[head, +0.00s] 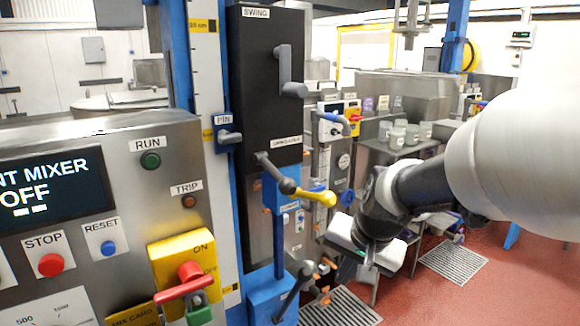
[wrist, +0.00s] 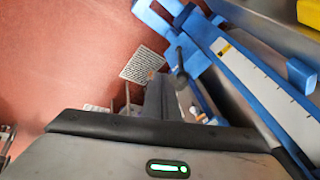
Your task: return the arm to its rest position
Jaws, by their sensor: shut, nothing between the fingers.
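My arm comes in from the right edge of the head view, white with a dark wrist section, and reaches left and down. My gripper (head: 368,256) is at its end, low and right of the machine's blue column, over the red floor in the picture. It is shut and empty. In the wrist view the gripper's grey housing with a green light fills the bottom. The fingers are hard to make out there and in the head view. No gap shows between my gripper and the things behind it clearly enough to judge distance.
A yellow-ended crank (head: 318,197) juts from the column left of my gripper. The black SWING box (head: 264,110) is above it. A control panel (head: 90,190) with a yellow switch fills the left. White tubs (head: 397,136) stand behind. Red floor (head: 470,285) is open at lower right.

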